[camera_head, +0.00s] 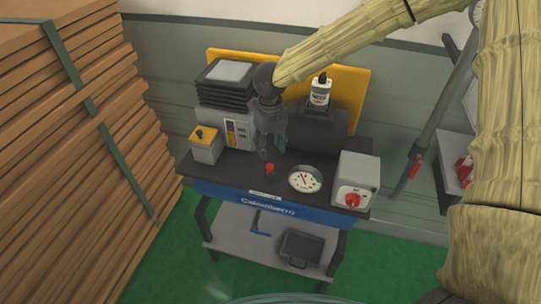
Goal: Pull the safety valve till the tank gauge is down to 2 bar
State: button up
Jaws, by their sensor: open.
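My gripper (271,146) hangs open and empty above the dark top of the workbench (235,175), its fingers pointing down. A small red part (270,168), which looks like the safety valve's pull, sits on the bench top just below and slightly right of the fingertips. A small gap seems to lie between them, but the depth is hard to judge. The round white gauge (305,179) with a dark needle is right of the red part. Its numbers are too small to read. The tank itself cannot be made out.
A grey box with a red knob (352,200) stands at the bench's right end. A grey box with a yellow top (204,150) and a finned unit (220,92) stand left. A white bottle (320,92) is behind. Stacked planks (70,130) fill the left side.

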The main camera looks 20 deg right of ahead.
jog(key=shift+r, duration=2.75)
